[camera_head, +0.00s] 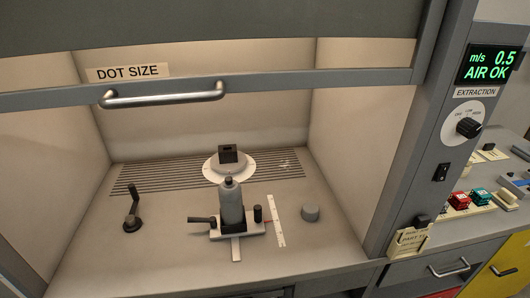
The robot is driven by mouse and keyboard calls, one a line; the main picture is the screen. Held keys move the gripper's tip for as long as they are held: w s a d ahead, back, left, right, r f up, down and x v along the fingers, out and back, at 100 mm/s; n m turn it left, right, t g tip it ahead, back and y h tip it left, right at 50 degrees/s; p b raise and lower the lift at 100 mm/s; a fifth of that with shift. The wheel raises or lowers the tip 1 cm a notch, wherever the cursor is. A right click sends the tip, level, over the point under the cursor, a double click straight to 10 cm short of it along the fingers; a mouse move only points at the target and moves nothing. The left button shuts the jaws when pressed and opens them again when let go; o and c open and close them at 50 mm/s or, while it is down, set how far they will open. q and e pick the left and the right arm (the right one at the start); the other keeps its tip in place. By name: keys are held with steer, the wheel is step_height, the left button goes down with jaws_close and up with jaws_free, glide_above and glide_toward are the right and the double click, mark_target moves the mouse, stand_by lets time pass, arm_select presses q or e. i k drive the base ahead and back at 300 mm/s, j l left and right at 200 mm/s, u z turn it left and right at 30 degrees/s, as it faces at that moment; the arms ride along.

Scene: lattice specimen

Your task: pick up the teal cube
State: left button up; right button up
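A small teal block (481,196), which looks like the teal cube, sits at the far right on the counter beside the fume cupboard. A red block (459,200) is to its left and a cream block (505,198) to its right. The teal block is small in the picture, and its exact shape and what lies under it are hard to tell. Neither of my grippers shows in this view.
The cupboard's grey post (427,150) stands left of the blocks. Its raised sash has a metal handle (163,95). Inside are a grey bottle-like piece (231,203) on a stand, a crank (131,210) and a grey knob (310,213). Drawers with handles (449,268) lie below the counter.

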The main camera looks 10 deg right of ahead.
mark_target(479, 197)
steer(key=z, duration=1.8)
steer(key=i+l+u, duration=0.1)
steer(key=u, duration=0.35)
steer(key=l+u, duration=0.2)
steer(key=u, duration=0.3)
steer(key=i+l+u, duration=0.1)
steer(key=l+u, duration=0.15)
steer(key=l, duration=0.15)
steer(key=l+u, duration=0.2)
steer(key=l, duration=0.25)
